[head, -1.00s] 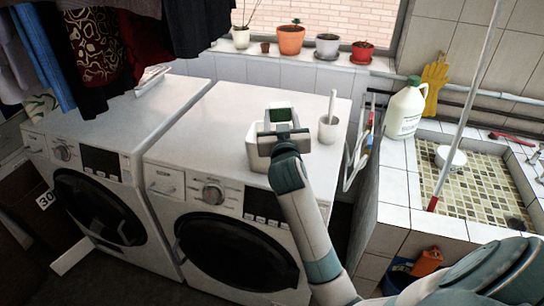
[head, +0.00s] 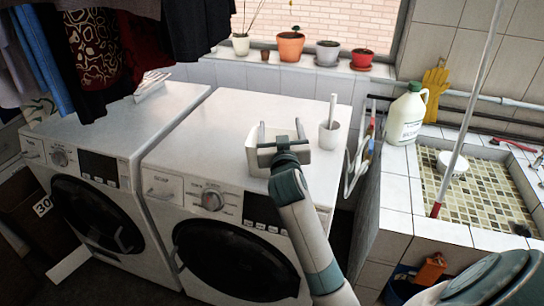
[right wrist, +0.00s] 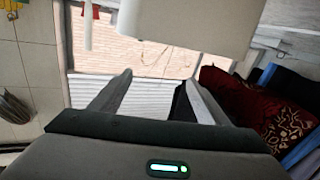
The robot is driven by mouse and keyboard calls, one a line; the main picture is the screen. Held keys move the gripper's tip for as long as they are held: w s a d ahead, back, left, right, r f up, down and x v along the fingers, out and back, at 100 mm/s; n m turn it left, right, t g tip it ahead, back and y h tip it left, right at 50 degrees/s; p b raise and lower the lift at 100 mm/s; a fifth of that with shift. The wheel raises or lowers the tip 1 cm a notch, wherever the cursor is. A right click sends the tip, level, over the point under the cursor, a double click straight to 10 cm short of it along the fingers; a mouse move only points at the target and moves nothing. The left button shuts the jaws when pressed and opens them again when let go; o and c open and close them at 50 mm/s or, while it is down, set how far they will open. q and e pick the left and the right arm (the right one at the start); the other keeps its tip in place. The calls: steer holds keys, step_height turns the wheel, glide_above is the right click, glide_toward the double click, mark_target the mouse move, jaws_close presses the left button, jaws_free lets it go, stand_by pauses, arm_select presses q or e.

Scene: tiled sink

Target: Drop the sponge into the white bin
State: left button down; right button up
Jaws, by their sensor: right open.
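The white bin (head: 256,160) stands on top of the right washing machine, partly covered by my right gripper. My right gripper (head: 281,126) is over the bin with its two fingers spread and nothing seen between them. In the right wrist view the fingers (right wrist: 158,92) are apart and the gap between them is empty. A pale box-like surface (right wrist: 195,22), which looks like the bin, fills the top of that view. I see no sponge in either view now; the inside of the bin is hidden. My left gripper is out of view.
A white cup (head: 329,134) with a brush handle stands right of the bin. Two washing machines have mostly clear tops. Clothes (head: 105,45) hang at upper left. Potted plants (head: 290,46) line the sill. A jug (head: 405,118) and long pole (head: 468,110) stand by the tiled sink.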

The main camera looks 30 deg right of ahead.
steer(key=shift+s, duration=0.1)
steer(key=v, duration=1.7)
steer(key=shift+a, duration=0.15)
stand_by(0.5)
